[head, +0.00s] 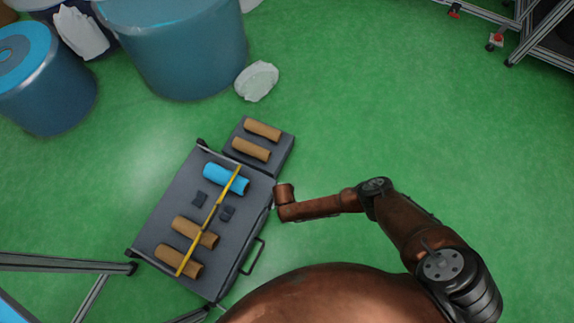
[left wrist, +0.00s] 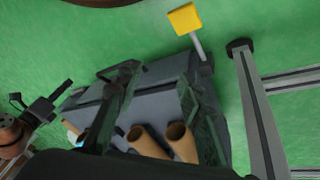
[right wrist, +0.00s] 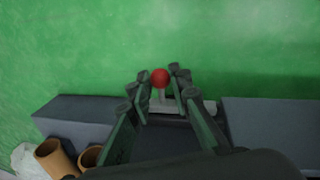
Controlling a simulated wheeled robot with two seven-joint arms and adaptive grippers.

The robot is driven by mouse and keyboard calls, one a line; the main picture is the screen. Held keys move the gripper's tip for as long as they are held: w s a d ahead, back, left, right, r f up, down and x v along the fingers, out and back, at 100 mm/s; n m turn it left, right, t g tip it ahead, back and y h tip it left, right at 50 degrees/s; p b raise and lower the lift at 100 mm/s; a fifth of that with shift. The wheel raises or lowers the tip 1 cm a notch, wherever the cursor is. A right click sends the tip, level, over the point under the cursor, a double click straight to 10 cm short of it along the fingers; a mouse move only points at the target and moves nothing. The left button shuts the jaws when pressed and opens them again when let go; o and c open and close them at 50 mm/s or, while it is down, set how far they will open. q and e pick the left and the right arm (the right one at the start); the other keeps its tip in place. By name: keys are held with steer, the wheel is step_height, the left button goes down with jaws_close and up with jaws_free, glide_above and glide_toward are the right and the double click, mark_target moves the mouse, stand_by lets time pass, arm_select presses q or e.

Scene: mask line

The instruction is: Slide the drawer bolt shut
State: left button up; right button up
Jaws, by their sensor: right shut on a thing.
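In the right wrist view, a red ball knob (right wrist: 160,76) on a pale stem sits between the fingers of my right gripper (right wrist: 160,82), which is shut on it. The knob stands by a light plate at the edge of a grey unit; the rest of the bolt is hidden. In the head view, my right arm reaches the right edge of the grey cart (head: 160,228), and the gripper itself is hidden below the wrist. In the left wrist view, my left gripper (left wrist: 158,85) has its fingers spread, with nothing visibly held, over the cart's handle side.
Brown tubes (head: 178,260) and a blue tube (head: 226,179) lie on the cart with a yellow bar (head: 209,218) above. A smaller grey box (head: 272,170) adjoins it. Blue barrels (head: 180,50) stand behind. A yellow square (left wrist: 185,18) rises on a stem.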

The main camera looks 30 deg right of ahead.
jaws_close()
